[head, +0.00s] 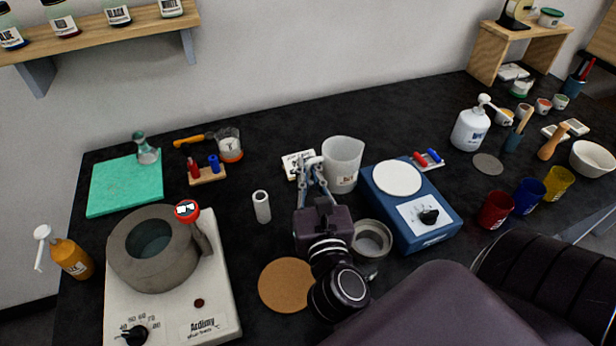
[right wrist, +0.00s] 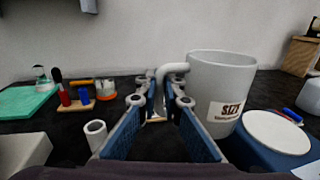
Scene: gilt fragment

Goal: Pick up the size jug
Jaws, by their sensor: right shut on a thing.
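The size jug (head: 343,165) is a pale grey-white cup, upright on the dark bench left of the blue hot plate. In the right wrist view the jug (right wrist: 222,90) shows its "SIZE" label, and its handle (right wrist: 166,72) points left, between my fingers. My right gripper (head: 310,170) is at the jug's left side, shut on the handle; the fingertips (right wrist: 164,101) show on both sides of it. The jug appears to stand on the bench; its base is partly hidden. My left gripper is not in view.
A blue hot plate (head: 435,238) stands close on the jug's right. A metal ring dish (head: 372,240), a cork mat (head: 287,286) and a white cylinder (head: 262,206) lie nearby. A white glue heater (head: 205,318) with a grey pot is at left.

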